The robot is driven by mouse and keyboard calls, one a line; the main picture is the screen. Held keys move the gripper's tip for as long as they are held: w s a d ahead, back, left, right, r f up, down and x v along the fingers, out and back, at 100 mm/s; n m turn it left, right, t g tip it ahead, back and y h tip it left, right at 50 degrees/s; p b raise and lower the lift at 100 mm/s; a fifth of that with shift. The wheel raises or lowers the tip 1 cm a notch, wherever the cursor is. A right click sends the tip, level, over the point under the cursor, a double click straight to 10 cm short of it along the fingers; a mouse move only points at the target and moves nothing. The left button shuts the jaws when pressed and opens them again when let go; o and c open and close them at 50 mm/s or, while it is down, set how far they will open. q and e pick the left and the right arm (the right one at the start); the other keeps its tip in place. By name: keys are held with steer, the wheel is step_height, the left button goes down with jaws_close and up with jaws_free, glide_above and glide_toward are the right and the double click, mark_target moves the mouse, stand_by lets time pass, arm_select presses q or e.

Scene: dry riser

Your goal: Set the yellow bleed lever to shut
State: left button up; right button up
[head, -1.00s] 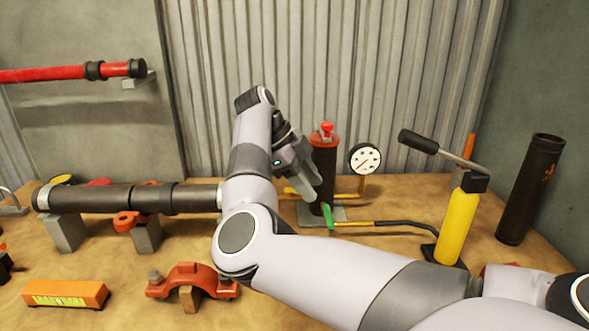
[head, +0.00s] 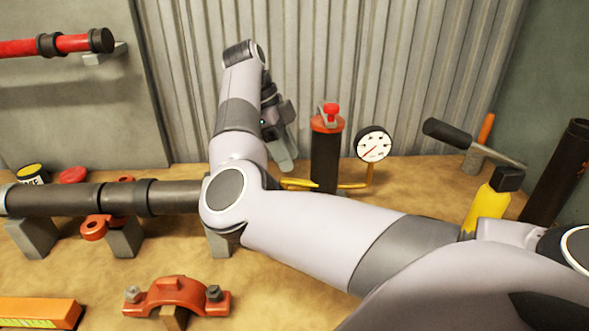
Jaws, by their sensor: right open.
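A yellow lever (head: 300,184), which I take to be the bleed lever, lies low at the left side of a dark upright cylinder (head: 325,163) with a red cap. Its left end is partly hidden by my arm, so its setting is hard to tell. My right gripper (head: 287,162) is open and empty. It points down to the left of the cylinder and appears above the lever, apart from it. My left gripper is not in view.
A white-faced gauge (head: 373,144) stands right of the cylinder. A yellow pump (head: 487,206) with a black-gripped handle (head: 447,132) stands farther right. A dark pipe (head: 120,199) on blocks is at left, with a red clamp (head: 178,295) in front. My right arm covers the middle bench.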

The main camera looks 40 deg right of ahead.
mark_target(300, 181)
steer(key=shift+x, duration=2.4)
jaws_close()
